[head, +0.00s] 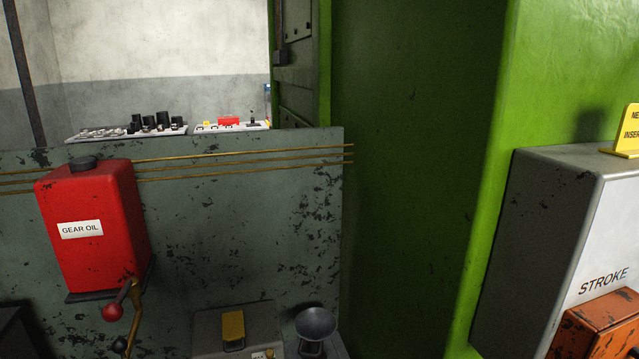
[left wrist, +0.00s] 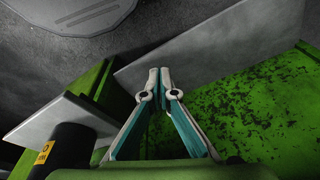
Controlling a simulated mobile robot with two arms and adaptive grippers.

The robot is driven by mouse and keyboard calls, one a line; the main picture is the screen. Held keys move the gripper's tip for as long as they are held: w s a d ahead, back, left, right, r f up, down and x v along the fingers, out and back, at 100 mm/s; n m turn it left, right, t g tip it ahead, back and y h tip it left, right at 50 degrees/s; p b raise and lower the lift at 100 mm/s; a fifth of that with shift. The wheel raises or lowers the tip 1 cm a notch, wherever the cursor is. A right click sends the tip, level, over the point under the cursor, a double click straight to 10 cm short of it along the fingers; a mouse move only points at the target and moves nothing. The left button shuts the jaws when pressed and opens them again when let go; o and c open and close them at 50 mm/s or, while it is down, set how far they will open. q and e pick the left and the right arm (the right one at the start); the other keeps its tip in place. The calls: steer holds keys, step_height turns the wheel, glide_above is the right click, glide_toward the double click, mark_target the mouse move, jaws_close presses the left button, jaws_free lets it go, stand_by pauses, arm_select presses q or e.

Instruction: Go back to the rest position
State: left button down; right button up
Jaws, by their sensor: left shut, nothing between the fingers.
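My left gripper (left wrist: 159,78) shows in the left wrist view, with its two fingers closed together and nothing between them. It hangs over a grey plate (left wrist: 205,50) and a worn green surface (left wrist: 245,115). It looks clear of both, though the exact gap is hard to tell. Neither gripper shows in the head view, and my right gripper is in no view.
The head view shows a red gear oil tank (head: 95,215) with a crank (head: 125,310), a green press frame (head: 410,180) and a grey STROKE box (head: 545,235) at right. A black cylinder (left wrist: 70,148) stands left of the left gripper.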

arm_select(q)
steer(key=s+a+f+g+b, duration=0.1)
steer(key=s+a+f+b, duration=0.2)
steer(key=s+f, duration=1.2)
step_height(320, 180, down, 2)
steer(key=shift+s+f, duration=0.2)
steer(key=shift+s, duration=0.2)
